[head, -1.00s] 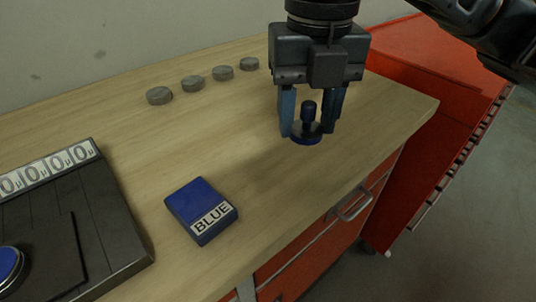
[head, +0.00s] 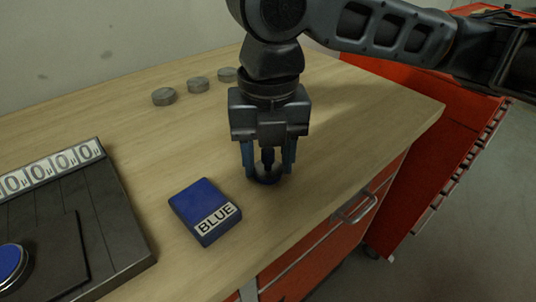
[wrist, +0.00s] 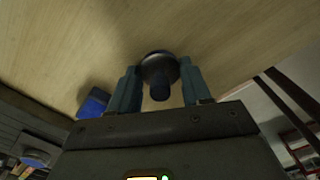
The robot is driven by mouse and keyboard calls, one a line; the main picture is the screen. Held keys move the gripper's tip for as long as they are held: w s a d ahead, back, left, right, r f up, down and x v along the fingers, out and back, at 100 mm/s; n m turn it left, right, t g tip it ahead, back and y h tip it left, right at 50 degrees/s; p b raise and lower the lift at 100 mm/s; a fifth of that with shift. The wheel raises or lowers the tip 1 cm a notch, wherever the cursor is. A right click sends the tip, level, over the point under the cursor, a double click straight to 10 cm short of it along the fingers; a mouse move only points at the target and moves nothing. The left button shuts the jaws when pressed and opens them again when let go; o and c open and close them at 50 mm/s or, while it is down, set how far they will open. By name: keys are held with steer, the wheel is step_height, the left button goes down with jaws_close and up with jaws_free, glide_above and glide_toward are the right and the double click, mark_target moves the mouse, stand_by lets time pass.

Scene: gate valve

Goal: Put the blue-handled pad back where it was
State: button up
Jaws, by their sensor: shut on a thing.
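The blue-handled pad (head: 266,178) is a round disc with a blue underside and a dark upright knob on top. My gripper (head: 268,160) points down and is shut on the knob, with one blue finger on each side. The pad is upright and close to the wooden tabletop; I cannot tell whether it touches. In the wrist view the pad (wrist: 160,68) sits between the fingertips. A blue block labelled BLUE (head: 203,210) lies on the table just left of and nearer than the pad; it also shows in the wrist view (wrist: 93,103).
Several grey discs (head: 164,97) stand in a row at the back. A dark panel with number dials (head: 105,215) and a round blue-topped piece (head: 10,262) is at the left. The table's (head: 140,140) right edge is above red drawers (head: 320,250). A red cabinet (head: 390,130) stands beyond.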

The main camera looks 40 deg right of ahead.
steer(key=shift+f, duration=0.1)
steer(key=shift+f, duration=0.1)
steer(key=o, duration=1)
step_height(320, 180, up, 12)
steer(key=shift+r+p, duration=0.25)
steer(key=shift+p, duration=0.4)
